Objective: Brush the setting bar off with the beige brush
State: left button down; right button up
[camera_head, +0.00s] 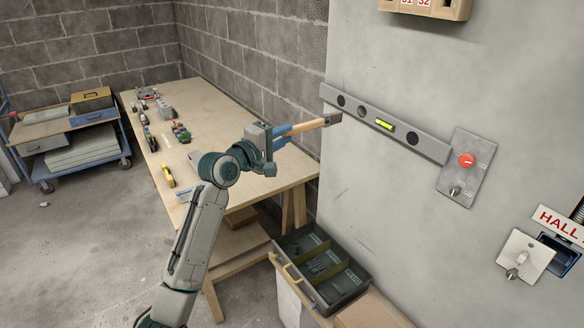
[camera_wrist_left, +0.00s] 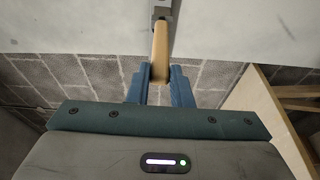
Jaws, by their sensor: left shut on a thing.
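The setting bar (camera_head: 362,111) is a long grey level-like bar with a yellow-green vial, fixed slanting across the pale wall panel. The beige brush (camera_head: 308,125) has a light wooden handle and a dark head at its right end. My left gripper (camera_head: 285,133) is shut on the brush's handle. The brush head is at the bar's left end, just below it; whether it touches cannot be told. In the left wrist view the handle (camera_wrist_left: 160,52) runs up from between the blue fingers (camera_wrist_left: 160,84) toward the bar's grey end (camera_wrist_left: 165,8). My right gripper is not in view.
A wooden workbench (camera_head: 215,130) with small items stands behind my left arm. A grey switch plate (camera_head: 467,168) with a red button adjoins the bar's right end. An open divided case (camera_head: 345,288) sits below. A trolley (camera_head: 65,140) stands at far left.

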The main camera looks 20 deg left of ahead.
aim_at(301, 129)
pick_arm(q)
jog(key=b+x, duration=0.1)
jog(key=x, duration=0.2)
jog(key=shift+w+d, duration=0.25)
jog(key=shift+w, duration=0.05)
jog(key=shift+w+d+b, duration=0.4)
jog(key=shift+d, duration=0.1)
jog(key=shift+w+d+r, duration=0.1)
jog(key=shift+w+d, duration=0.1)
jog(key=shift+w, duration=0.2)
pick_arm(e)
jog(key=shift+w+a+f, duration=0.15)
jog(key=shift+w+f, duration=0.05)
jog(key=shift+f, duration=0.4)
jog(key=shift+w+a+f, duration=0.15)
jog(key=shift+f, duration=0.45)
pick_arm(q)
jog(key=shift+w+d, duration=0.15)
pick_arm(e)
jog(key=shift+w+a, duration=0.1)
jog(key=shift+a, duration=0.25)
pick_arm(q)
jog(key=shift+w+d, duration=0.25)
jog(key=shift+w, duration=0.05)
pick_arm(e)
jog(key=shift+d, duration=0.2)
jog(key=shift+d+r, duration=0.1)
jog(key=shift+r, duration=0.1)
